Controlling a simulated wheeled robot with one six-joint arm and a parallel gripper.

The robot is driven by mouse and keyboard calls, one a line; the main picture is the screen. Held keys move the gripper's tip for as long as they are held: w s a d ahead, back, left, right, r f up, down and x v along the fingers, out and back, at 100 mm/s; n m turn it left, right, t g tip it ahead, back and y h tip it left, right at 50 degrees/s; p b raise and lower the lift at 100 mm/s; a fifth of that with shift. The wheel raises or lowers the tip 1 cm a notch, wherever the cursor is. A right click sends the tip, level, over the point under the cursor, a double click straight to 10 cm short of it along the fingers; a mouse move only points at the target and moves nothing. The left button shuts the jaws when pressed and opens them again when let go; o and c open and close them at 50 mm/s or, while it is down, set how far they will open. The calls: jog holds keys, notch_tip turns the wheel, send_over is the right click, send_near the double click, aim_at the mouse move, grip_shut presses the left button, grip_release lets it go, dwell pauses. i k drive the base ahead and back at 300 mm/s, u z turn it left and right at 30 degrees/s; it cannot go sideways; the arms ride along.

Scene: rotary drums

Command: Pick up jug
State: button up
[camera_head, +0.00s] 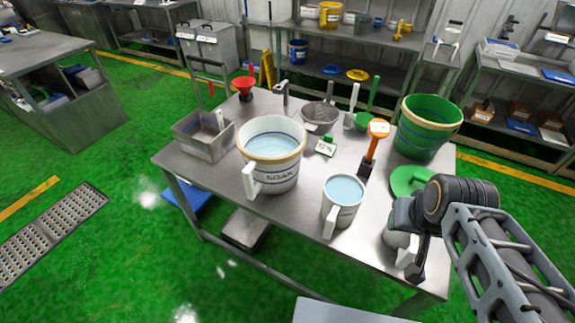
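A small grey-white jug (342,203) with light blue liquid stands upright on the steel table (215,178), its handle facing the front. A larger white vessel (271,155) marked "SOAK", also holding blue liquid and with a handle, stands to its left. Another pale jug-like vessel (401,246) is at the table's right front, partly hidden by my gripper (408,222). My gripper is over or beside that vessel, right of the small jug and apart from it. I cannot see whether its fingers are open or touching anything.
A green bucket (426,128) and green lid (408,180) are on the right of the table. An upright orange-handled tool (373,150) stands behind the small jug. A metal tray (203,137) is at the left. Table space left of the small jug's front is clear.

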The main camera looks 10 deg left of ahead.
aim_at(406, 246)
jog(key=k, duration=1)
jog(key=u, duration=1.55)
jog(key=i, duration=0.95)
jog(key=z, duration=2.25)
